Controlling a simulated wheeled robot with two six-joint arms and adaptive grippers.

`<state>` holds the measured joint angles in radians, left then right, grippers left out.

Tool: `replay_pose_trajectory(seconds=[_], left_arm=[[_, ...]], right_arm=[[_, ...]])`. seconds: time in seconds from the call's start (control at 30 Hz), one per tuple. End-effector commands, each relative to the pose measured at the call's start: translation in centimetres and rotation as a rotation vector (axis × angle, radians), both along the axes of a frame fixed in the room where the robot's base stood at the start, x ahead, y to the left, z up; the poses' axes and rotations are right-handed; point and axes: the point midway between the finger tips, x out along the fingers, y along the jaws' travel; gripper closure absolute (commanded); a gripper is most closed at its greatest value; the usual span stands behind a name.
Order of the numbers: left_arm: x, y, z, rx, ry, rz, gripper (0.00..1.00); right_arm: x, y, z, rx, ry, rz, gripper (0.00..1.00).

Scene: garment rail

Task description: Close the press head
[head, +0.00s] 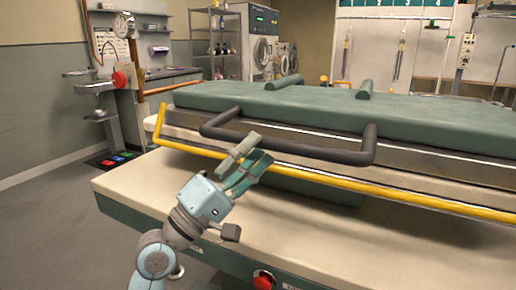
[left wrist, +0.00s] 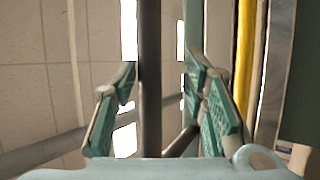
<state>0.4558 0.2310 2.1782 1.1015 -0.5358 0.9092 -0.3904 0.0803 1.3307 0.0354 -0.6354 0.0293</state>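The press head (head: 330,112) is a wide green padded slab with a metal edge. It hangs over the cream lower bed (head: 135,183) with a dark gap between them. A dark grey handle bar (head: 318,151) sticks out from its front, and a yellow rail (head: 370,187) runs along its lower edge. My left gripper (head: 259,149) is at the left part of the handle. In the left wrist view the dark bar (left wrist: 150,80) passes between the two spread green fingers (left wrist: 160,78), with space beside it. My right gripper is not in view.
A red button (head: 263,280) sits on the press's front below the bed. Another red button (head: 120,79) is on a post at the left, near a sink counter (head: 170,73). Shelves and washing machines (head: 262,50) stand behind. Grey floor (head: 50,220) at the left is clear.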

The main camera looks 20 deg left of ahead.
Motion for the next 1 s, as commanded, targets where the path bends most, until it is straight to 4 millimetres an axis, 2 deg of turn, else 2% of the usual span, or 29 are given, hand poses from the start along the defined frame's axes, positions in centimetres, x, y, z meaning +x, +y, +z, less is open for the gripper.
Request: replay_pose_trajectory(seconds=[0.1, 0.3, 1.0], left_arm=[[-1.7, 1.3, -1.7, 0.007, 0.005, 0.000, 0.60], [-3.6, 2.7, -3.1, 0.003, 0.004, -0.002, 0.60], [-3.7, 2.8, -3.0, 0.000, 0.002, -0.002, 0.60]], right_arm=[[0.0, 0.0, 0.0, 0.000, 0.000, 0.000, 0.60], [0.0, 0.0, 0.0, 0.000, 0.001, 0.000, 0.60], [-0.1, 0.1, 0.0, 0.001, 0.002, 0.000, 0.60]])
